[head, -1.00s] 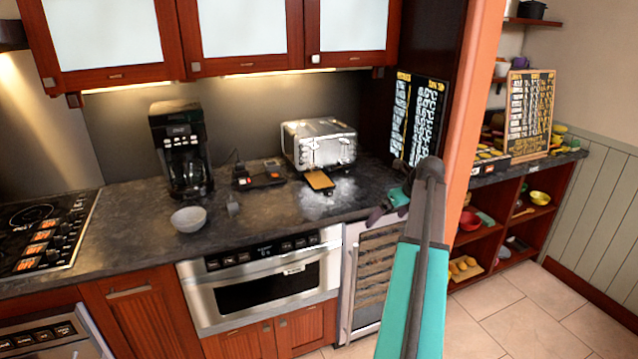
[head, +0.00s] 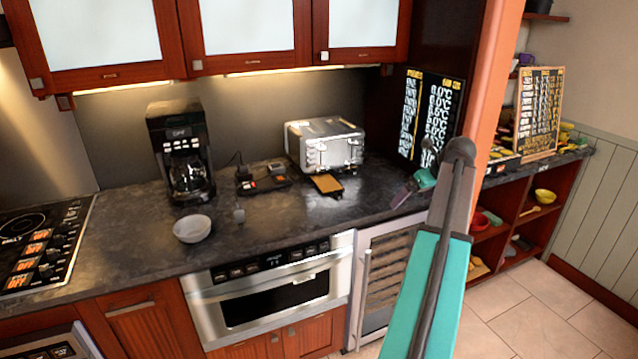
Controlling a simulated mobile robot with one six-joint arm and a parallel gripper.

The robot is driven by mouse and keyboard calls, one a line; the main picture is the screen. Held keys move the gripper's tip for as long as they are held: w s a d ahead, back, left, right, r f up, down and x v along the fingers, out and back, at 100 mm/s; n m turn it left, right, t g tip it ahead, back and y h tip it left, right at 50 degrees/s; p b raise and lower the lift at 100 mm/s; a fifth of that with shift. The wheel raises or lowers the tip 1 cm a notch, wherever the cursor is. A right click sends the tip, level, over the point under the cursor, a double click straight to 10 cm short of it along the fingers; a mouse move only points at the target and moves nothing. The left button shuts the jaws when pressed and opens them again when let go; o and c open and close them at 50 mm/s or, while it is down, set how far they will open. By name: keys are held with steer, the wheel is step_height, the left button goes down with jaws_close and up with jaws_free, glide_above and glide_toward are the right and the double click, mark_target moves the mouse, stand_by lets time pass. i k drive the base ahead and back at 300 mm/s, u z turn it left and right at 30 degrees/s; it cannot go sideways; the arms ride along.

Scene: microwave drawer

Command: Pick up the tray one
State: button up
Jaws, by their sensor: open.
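A small dark tray with a tan-brown top (head: 327,184) lies on the counter in front of the silver toaster (head: 325,147). A second dark tray-like holder (head: 262,181) with small items on it lies to its left, beside the coffee maker. I cannot tell for certain which is the task's tray.
A black coffee maker (head: 180,152) and a pale bowl (head: 192,228) stand at left on the dark counter (head: 120,235). A drawer microwave (head: 270,292) sits below. A menu board (head: 432,118) leans behind my gripper.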

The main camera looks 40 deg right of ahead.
mark_target(326, 183)
steer(key=i, duration=1.15)
